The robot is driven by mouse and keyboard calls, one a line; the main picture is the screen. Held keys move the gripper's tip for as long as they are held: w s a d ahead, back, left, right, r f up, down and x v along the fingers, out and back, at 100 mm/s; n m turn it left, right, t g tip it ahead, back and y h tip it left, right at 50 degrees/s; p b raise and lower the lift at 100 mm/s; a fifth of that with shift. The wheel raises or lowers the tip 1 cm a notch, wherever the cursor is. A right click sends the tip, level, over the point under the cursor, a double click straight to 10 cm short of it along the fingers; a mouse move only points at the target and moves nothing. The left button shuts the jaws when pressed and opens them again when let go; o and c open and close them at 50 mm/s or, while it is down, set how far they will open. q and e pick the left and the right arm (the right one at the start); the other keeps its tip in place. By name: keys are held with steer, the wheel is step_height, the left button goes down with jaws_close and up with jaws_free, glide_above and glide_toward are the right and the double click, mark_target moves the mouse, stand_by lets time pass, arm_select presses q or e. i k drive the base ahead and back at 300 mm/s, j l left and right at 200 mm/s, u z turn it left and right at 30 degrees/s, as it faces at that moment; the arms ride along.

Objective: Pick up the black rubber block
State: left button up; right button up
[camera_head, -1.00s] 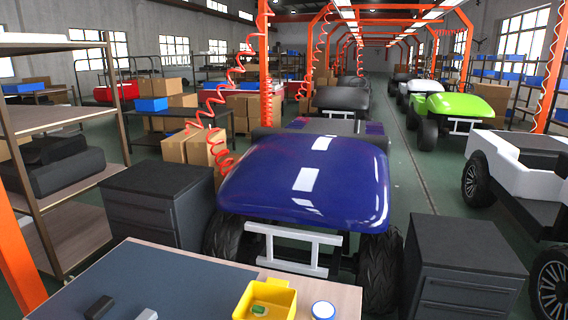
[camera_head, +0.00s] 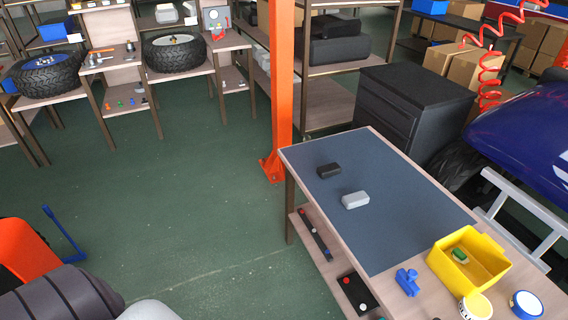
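The black rubber block (camera_head: 329,170) lies on the dark grey mat (camera_head: 400,220) on top of the wooden workbench. It is small, with rounded edges, and sits near the mat's far left part. A light grey block (camera_head: 355,200) of similar shape lies just in front of it and to the right, apart from it. Neither of my grippers is in view, and nothing touches the black block.
A yellow bin (camera_head: 486,268) with a green piece, a blue part (camera_head: 407,282) and two round tins stand at the bench's right end. An orange post (camera_head: 281,90) rises behind the bench. A black cabinet (camera_head: 412,110) stands beyond. Green floor is open at left.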

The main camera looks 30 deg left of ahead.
mark_target(324, 172)
steer(key=u, duration=0.7)
steer(key=z, duration=0.25)
steer(key=i+j+z, duration=0.15)
steer(key=z, duration=0.3)
steer(key=i+j+z, duration=0.15)
steer(key=z, duration=0.35)
steer(key=j+z, duration=0.45)
steer(key=i+j+z, duration=0.15)
steer(key=j+z, duration=0.25)
steer(key=j, duration=1.2)
steer(key=k+j+z, duration=0.1)
steer(key=j+z, duration=0.35)
steer(key=j, duration=1.1)
